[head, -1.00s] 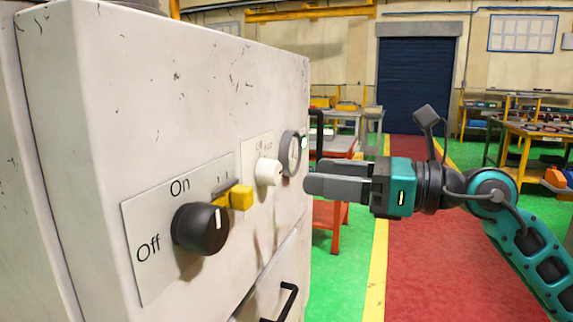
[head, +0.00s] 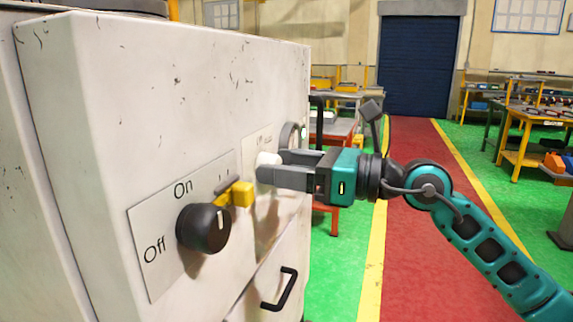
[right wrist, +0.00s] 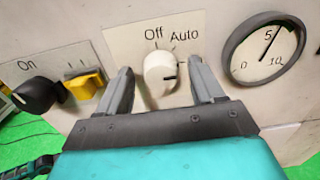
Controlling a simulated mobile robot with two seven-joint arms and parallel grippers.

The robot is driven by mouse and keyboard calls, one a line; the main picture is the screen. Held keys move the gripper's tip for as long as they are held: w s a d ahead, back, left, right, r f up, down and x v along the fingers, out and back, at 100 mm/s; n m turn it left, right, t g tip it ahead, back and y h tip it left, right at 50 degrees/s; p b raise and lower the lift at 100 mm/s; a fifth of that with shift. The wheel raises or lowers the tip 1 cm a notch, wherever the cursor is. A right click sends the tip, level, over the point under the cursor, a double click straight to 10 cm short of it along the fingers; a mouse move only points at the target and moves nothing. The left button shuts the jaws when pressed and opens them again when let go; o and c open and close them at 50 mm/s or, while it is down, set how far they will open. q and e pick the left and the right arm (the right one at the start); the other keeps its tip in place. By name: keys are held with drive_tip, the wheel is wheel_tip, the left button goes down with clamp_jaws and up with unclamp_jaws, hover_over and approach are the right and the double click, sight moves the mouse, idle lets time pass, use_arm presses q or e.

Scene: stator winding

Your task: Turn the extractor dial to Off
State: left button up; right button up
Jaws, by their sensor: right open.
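A white dial (head: 268,172) sits on the cabinet's front panel; in the right wrist view the white dial (right wrist: 160,72) has "Off" and "Auto" printed above it. Its dark mark is on its right side, roughly toward Auto. My right gripper (head: 275,168) is open with its fingers on either side of the white dial; they also show in the right wrist view (right wrist: 161,78). I cannot tell if they touch it. No label reads "extractor". My left gripper is not in view.
A yellow switch (head: 237,194) lies between the two dials. A round gauge (right wrist: 265,52) is right of the white dial. A black drawer handle (head: 282,290) juts out below. The aisle (head: 410,250) right of the cabinet is clear.

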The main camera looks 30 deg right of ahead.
drive_tip(key=c, duration=1.1)
use_arm(q)
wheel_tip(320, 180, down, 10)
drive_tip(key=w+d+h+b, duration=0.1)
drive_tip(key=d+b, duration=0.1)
drive_tip(key=b, duration=1.2)
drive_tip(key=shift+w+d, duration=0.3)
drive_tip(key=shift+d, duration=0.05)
use_arm(e)
drive_tip(key=shift+o, duration=0.2)
drive_tip(key=n, duration=1.7)
drive_tip(key=shift+s+a+f+n, duration=0.15)
drive_tip(key=shift+f+n, duration=0.1)
drive_tip(key=shift+n, duration=0.15)
